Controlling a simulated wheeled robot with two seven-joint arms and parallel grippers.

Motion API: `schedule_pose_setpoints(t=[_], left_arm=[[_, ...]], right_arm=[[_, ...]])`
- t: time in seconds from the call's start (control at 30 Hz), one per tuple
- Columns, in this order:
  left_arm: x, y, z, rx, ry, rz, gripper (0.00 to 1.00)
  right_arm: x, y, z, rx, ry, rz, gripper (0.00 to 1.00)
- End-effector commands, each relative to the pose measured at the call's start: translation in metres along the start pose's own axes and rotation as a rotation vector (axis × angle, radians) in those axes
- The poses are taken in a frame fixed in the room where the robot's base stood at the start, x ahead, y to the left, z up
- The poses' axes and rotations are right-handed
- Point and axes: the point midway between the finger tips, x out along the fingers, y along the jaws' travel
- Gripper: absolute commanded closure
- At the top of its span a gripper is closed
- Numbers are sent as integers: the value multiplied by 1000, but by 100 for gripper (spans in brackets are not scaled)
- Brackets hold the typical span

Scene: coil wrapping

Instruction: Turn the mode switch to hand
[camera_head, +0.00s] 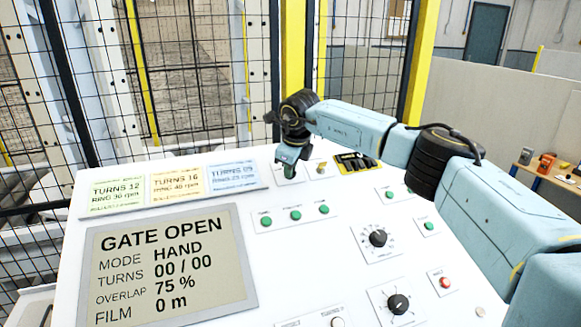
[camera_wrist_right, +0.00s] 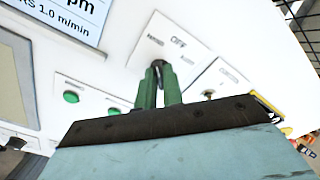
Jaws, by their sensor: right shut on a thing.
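My right gripper (camera_head: 287,160) is at the far part of the white control panel, on a switch plate. The switch plate (camera_wrist_right: 178,42) carries the word OFF in the middle and smaller labels to both sides. The knob's exact angle cannot be seen. The panel's display (camera_head: 225,270) reads GATE OPEN and MODE HAND. My left gripper is not in view.
Another small switch (camera_head: 321,168) and a black-and-yellow plate (camera_head: 357,162) sit right of the gripper. Green buttons (camera_head: 295,215) and black dials (camera_head: 377,238) lie nearer. Three turns cards (camera_head: 178,185) lie left. A mesh fence (camera_head: 110,80) stands behind the panel.

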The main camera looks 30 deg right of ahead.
Motion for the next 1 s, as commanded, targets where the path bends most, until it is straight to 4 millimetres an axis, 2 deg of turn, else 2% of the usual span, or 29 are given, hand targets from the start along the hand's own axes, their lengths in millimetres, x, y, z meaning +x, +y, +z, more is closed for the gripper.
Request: schedule_pose_setpoints(t=[0.27, 0.3, 0.47, 0.77, 0.87, 1.0], left_arm=[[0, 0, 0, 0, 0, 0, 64], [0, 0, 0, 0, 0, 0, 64], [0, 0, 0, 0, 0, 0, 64], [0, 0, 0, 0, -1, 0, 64], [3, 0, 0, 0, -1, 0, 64], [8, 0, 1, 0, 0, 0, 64]], right_arm=[[-1, 0, 1, -3, -4, -2, 100], [-1, 0, 1, -3, -4, -2, 89], [-1, 0, 1, -2, -3, -1, 69], [-2, 0, 1, -1, -2, -1, 69], [-10, -1, 1, -1, -3, -1, 69], [-35, 0, 1, -1, -7, -2, 69]])
